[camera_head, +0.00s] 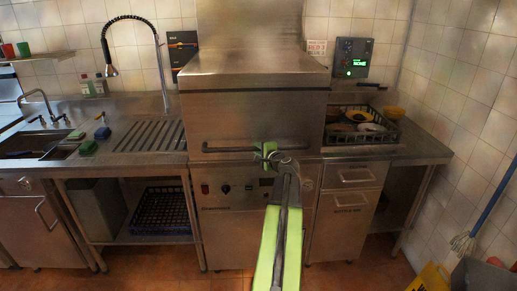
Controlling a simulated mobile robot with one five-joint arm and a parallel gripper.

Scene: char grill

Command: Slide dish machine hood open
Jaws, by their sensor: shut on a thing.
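The dish machine hood (245,112) is a large steel box in the middle of the head view. A dark horizontal bar handle (225,149) runs along its lower front edge. The hood sits low, with its bottom edge close to the machine body (225,225). My gripper (269,151), with green fingers, is shut on the handle right of its middle. My arm reaches up from the bottom of the view and hides part of the machine's front panel.
A steel counter with sink (40,143) and hanging spray hose (108,50) lies left. A black dish rack (362,128) with dishes stands on the right counter. A mop (463,243) and yellow sign (430,278) are at lower right. Orange floor shows in front.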

